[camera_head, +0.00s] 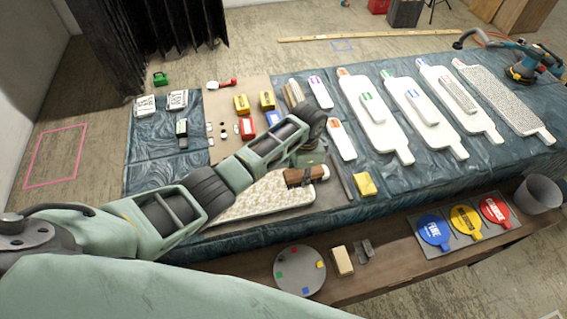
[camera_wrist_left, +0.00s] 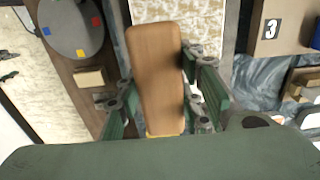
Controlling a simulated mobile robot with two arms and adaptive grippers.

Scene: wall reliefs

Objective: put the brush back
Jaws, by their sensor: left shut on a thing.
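The brush (camera_head: 306,175) with a brown wooden back is in my left gripper, near the right end of a pale textured relief panel (camera_head: 258,197). My left gripper (camera_head: 308,167) is shut on the brush. In the left wrist view the brush (camera_wrist_left: 156,70) shows its flat wooden back between the two green fingers, with the panel (camera_wrist_left: 205,22) behind it. The bristle side is mostly hidden, and I cannot tell whether it touches the panel. My right gripper is not in view.
A blue sheet (camera_head: 155,152) covers the table, with several white paddle-shaped boards (camera_head: 372,112) on the right. A yellow block (camera_head: 364,185) lies right of the brush. The front ledge holds a round grey plate (camera_head: 300,281), a tan block (camera_head: 342,260), coloured discs (camera_head: 434,231) and a bucket (camera_head: 540,195).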

